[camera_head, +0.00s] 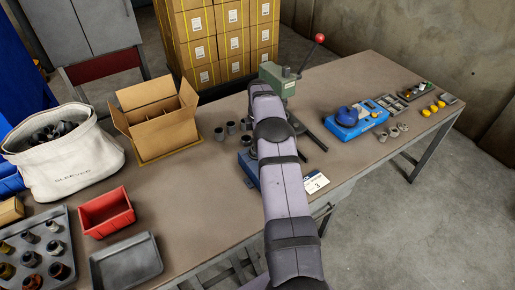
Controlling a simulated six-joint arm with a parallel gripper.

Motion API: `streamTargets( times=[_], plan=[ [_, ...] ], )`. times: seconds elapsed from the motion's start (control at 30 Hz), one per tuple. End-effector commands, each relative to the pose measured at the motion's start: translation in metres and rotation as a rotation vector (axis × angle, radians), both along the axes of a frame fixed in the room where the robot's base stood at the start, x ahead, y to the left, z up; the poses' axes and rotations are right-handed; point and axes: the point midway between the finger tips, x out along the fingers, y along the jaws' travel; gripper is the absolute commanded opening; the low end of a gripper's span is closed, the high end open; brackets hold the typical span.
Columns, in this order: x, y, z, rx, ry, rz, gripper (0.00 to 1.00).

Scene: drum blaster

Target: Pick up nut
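I cannot tell for sure which piece is the nut. Small grey metal pieces (393,132) lie on the table in front of the blue device, and they may be nuts. Several dark round pieces (231,128) stand between the cardboard box and my arm. More round metal parts (30,272) stand in a grey tray (76,262) at the lower left. My arm reaches from the bottom edge up over the table's middle. My gripper is hidden behind the arm, so its fingers and anything in them do not show.
The table (185,190) also holds a white fabric bag (75,165), an open cardboard box (165,137), a red bin (106,212), an empty grey tray (126,262), a green press (283,82) with a red-knobbed lever, a blue device (352,120) and yellow pieces (433,108). Bare tabletop lies left of my arm.

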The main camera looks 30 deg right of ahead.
Motion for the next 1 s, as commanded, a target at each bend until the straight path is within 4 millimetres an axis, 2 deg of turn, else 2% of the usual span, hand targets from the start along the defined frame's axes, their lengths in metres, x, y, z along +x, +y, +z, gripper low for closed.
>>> streamTargets(
  times=[0.13,0.37,0.47,0.83,1.0],
  plan=[
    [0.000,0.000,-0.009,0.000,0.000,0.000,0.19],
    [0.000,0.000,-0.010,0.000,-0.001,0.000,0.19],
    [0.000,0.000,-0.010,0.000,-0.001,0.000,0.00],
    [0.001,0.000,-0.008,-0.001,-0.003,0.000,0.00],
    [0.001,0.000,0.004,-0.002,-0.005,0.000,0.00]
  ],
)
